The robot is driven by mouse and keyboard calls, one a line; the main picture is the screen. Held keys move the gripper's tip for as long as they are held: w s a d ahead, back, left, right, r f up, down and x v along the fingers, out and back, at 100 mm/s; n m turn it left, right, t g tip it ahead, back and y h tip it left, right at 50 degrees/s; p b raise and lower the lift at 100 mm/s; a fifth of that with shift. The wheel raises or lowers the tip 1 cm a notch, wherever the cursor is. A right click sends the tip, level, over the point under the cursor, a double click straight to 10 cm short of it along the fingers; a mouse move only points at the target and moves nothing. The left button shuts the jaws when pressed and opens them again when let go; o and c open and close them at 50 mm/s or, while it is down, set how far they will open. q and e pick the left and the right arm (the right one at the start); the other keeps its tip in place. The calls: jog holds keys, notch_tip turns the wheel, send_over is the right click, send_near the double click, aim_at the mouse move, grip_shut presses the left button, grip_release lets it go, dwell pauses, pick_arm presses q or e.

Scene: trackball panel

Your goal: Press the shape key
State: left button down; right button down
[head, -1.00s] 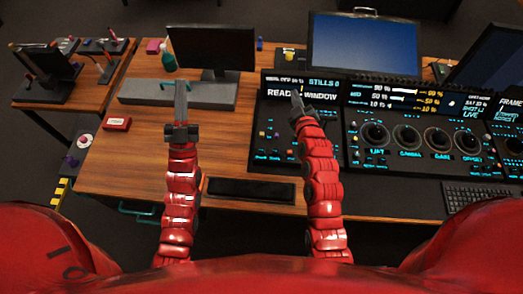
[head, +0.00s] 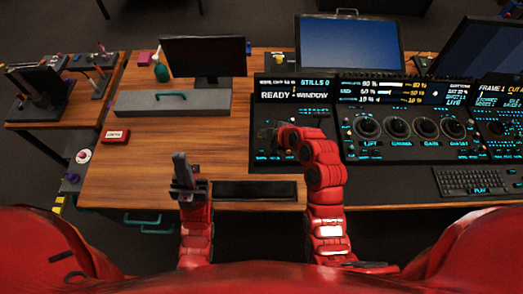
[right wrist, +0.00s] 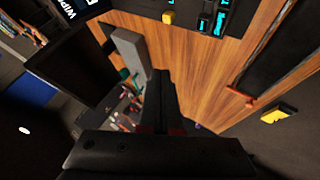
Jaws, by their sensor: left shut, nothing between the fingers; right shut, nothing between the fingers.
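The control panel's left module (head: 262,114) stands at the middle of the desk. Its screen reads "READY" and "WINDOW". Small cyan-lit keys (head: 268,154) line its lower edge; their labels are too small to read, so I cannot tell which is the shape key. My right gripper (head: 266,134) is shut and hangs over this module, dark against it; I cannot tell if it touches. In the right wrist view, its dark fingers (right wrist: 158,90) point away, and cyan-lit keys (right wrist: 213,22) show at the top. My left gripper (head: 180,162) is shut and empty above the desk's front left.
Right of that module are several large dials (head: 398,128) and a keyboard (head: 468,181). A black bar (head: 255,190) lies along the desk's front edge. A grey block (head: 172,103), a monitor (head: 204,58) and a red box (head: 115,136) stand left. The wooden desktop between is clear.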

send_over(264, 153)
notch_tip(264, 153, down, 6)
jog(key=shift+f+b, duration=0.25)
jog(key=shift+b, duration=0.2)
jog(key=shift+f+b, duration=0.8)
jog(key=shift+b, duration=0.2)
jog(key=shift+w+f+b, duration=0.1)
jog(key=shift+f+b, duration=0.35)
jog(key=shift+b, duration=0.1)
jog(key=shift+r, duration=0.15)
dwell(0.5)
jog(key=shift+f+b, duration=0.45)
jog(key=shift+b, duration=0.4)
